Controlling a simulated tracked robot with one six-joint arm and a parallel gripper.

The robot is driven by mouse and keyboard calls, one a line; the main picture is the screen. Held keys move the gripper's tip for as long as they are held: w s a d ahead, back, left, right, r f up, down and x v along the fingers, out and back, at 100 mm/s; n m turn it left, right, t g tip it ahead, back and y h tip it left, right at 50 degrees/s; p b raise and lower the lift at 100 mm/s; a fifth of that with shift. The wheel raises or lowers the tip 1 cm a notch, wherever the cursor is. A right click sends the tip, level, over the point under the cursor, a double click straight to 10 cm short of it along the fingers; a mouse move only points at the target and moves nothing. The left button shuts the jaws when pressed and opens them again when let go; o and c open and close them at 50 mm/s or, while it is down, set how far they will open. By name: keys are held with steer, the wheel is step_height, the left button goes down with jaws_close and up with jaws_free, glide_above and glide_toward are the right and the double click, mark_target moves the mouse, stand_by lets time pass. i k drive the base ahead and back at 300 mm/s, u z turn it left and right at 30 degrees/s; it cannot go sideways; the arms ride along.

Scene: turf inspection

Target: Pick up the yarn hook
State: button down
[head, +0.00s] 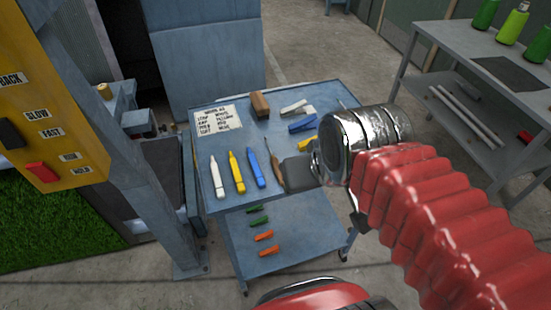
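A slim tool with a brown handle and a thin dark shaft, which looks like the yarn hook (277,174), lies on the top of a blue-grey metal cart (212,158). Its tip is too small to make out. My arm reaches in from the right, and my gripper (298,172) shows as a dark grey block just right of the brown handle. It is close to the handle, but I cannot tell whether it touches. The fingers are not clear enough to show whether they are open or shut. My wrist and arm hide the cart's right side.
White, yellow and blue marker-like tools (237,172) lie left of the hook. A brown block (260,105), a blue stapler-like tool (303,126) and a printed card (217,119) lie behind. A yellow control panel (45,100) and post stand left; a bench (455,45) stands right.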

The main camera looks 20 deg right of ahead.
mark_target(274, 162)
steer(key=u, duration=0.65)
steer(key=k, duration=0.8)
steer(key=u, duration=0.95)
steer(key=k, duration=0.55)
steer(key=u, duration=0.35)
steer(key=i, duration=0.75)
steer(key=z, duration=0.8)
steer(key=i, duration=0.95)
steer(key=z, duration=0.6)
